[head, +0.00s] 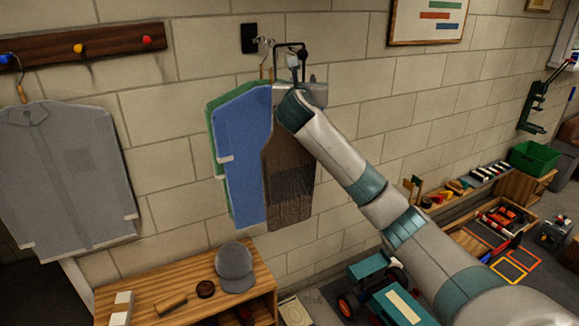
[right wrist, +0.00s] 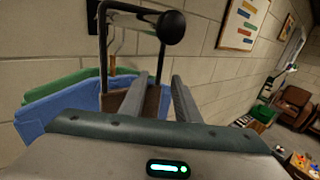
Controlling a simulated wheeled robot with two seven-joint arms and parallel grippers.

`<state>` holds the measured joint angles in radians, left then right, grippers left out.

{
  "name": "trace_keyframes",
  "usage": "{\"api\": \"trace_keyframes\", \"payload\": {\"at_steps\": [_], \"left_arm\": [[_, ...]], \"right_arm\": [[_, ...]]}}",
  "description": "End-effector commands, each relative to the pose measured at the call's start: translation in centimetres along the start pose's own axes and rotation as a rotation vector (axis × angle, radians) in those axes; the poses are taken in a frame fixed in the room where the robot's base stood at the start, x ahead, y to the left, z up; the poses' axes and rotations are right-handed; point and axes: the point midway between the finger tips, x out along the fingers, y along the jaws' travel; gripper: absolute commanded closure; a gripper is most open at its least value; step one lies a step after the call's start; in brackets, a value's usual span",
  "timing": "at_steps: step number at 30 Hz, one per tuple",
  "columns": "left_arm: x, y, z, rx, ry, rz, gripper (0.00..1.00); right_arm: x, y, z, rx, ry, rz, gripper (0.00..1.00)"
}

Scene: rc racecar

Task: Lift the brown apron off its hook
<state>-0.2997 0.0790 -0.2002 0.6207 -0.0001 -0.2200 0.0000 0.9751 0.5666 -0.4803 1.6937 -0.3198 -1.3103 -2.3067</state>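The brown apron (head: 288,190) hangs against the block wall, to the right of a blue garment (head: 243,145). Its top is partly hidden behind my right gripper (head: 300,82). A black bar frame with a round black knob (head: 302,53) stands above the gripper. In the right wrist view, that knob (right wrist: 171,27) is large and close, and the bars run down behind the fingers. My right gripper (right wrist: 160,88) has its two grey fingers apart, with a gap between them. Brown fabric (right wrist: 151,102) shows behind and between the fingers. My left gripper is not in view.
A green garment (head: 214,120) hangs behind the blue one. A grey shirt (head: 70,175) hangs under a peg rail (head: 85,45) at left. A wooden bench (head: 180,285) with a grey cap (head: 235,267) stands below. A teal toy vehicle (head: 385,295) sits at lower right.

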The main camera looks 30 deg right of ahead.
Motion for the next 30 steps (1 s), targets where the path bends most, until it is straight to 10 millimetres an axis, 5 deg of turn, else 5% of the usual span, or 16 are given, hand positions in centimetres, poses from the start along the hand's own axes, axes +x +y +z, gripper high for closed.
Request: {"api": "trace_keyframes", "payload": {"at_steps": [15, 30], "left_arm": [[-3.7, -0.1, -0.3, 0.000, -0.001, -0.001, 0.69], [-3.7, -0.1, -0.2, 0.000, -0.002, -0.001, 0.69]], "right_arm": [[4.5, 0.2, 0.7, 0.000, 0.002, 0.000, 0.71], [4.7, 0.2, 0.6, 0.000, 0.000, 0.000, 0.71]]}}
